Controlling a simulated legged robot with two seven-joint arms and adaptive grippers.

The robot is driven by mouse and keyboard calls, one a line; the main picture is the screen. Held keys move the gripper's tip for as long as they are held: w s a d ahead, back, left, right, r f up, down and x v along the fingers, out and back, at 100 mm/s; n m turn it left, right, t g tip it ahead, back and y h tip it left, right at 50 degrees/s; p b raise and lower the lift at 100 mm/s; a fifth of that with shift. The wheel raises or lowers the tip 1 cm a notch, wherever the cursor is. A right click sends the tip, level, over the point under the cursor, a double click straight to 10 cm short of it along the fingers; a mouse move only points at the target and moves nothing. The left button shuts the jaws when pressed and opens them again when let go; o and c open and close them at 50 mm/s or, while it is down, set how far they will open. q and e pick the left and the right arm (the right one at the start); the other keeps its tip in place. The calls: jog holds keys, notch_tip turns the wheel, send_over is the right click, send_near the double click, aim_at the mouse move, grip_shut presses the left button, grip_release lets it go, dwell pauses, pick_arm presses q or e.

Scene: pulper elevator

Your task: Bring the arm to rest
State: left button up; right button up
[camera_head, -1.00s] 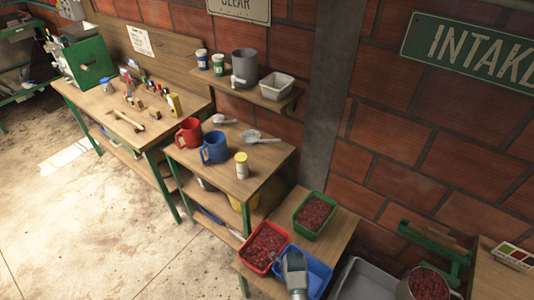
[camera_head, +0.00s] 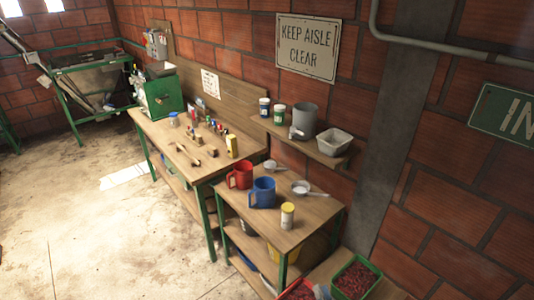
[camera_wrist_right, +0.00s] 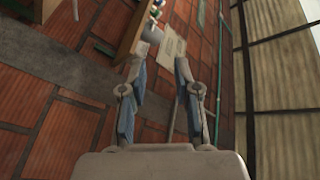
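My right gripper (camera_wrist_right: 161,72) shows in the right wrist view with its two blue-grey fingers apart and nothing held between them. Beyond the fingertips are the brick wall and part of a wooden shelf. In the head view only a small grey tip of my right gripper (camera_head: 321,292) shows at the bottom edge, by the red tray (camera_head: 297,291) and the green tray of red cherries (camera_head: 355,280). My left gripper is in neither view.
A longer workbench (camera_head: 160,132) stands left. The floor (camera_head: 80,230) at left is open.

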jog(key=s+a+f+n+g+y, duration=0.3)
jog(key=s+a+f+n+g, duration=0.2)
jog(key=s+f+n+g, duration=0.15)
jog(key=s+d+f+n+g+h, duration=0.1)
jog(key=s+d+f+g+h, duration=0.35)
jog(key=s+f, duration=0.2)
jog(key=s+d+f+n+g+h, duration=0.1)
jog(key=s+d+f+g+h, duration=0.3)
jog(key=s, duration=0.4)
notch_tip(320, 180, down, 28)
jog(key=s+d+g, duration=0.1)
jog(key=s+g, duration=0.1)
jog(key=s, duration=0.1)
jog(key=s+d+f+g, duration=0.1)
jog(key=s+d+f, duration=0.2)
jog(key=s+f, duration=1.2)
jog(key=shift+s, duration=1.05)
jog(key=shift+s+d+y, duration=0.15)
jog(key=shift+y, duration=0.1)
